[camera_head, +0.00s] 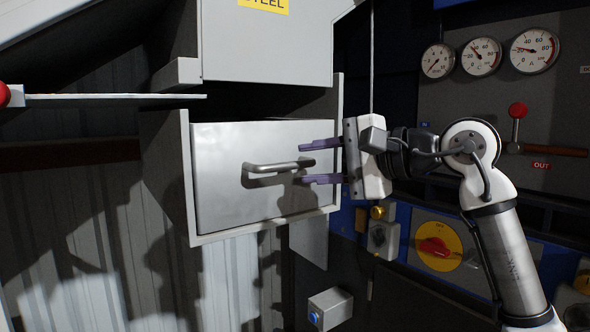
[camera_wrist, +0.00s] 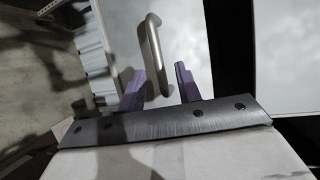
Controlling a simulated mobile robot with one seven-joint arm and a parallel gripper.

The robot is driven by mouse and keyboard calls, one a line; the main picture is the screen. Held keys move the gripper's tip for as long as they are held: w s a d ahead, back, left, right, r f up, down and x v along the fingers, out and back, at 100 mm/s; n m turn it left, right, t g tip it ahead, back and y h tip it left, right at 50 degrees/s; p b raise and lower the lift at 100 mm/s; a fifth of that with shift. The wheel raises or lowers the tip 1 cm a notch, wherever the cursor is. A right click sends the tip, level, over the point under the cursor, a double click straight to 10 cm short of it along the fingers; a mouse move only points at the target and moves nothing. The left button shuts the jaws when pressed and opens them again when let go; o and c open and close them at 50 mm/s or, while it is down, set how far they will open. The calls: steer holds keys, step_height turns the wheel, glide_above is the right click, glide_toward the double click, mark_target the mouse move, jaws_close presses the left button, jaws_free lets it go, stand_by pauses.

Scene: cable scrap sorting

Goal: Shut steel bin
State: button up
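The steel bin (camera_head: 225,150) is a light grey metal drawer front in a frame, under a white panel with a yellow label (camera_head: 263,4) reading "STEEL". A dark gap shows above the drawer front. Its bar handle (camera_head: 277,166) runs across the middle of the front, and it also shows in the wrist view (camera_wrist: 152,50). My gripper (camera_head: 322,163) comes from the right with its two purple fingers apart, one above and one below the handle's right end. In the wrist view the fingers (camera_wrist: 160,90) stand on either side of the handle's near end. Contact cannot be told.
A flat bar with a red knob (camera_head: 4,95) juts in at the upper left. Dials (camera_head: 481,57), a red-knobbed lever (camera_head: 517,111) and a yellow-and-red switch (camera_head: 435,246) are on the panel behind my arm. A small grey box (camera_head: 330,308) sits below the bin.

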steer(key=b+v, duration=0.1)
steer(key=v, duration=0.7)
steer(key=shift+s+d+r, duration=0.15)
steer(key=shift+s+d, duration=0.05)
steer(key=shift+d, duration=0.1)
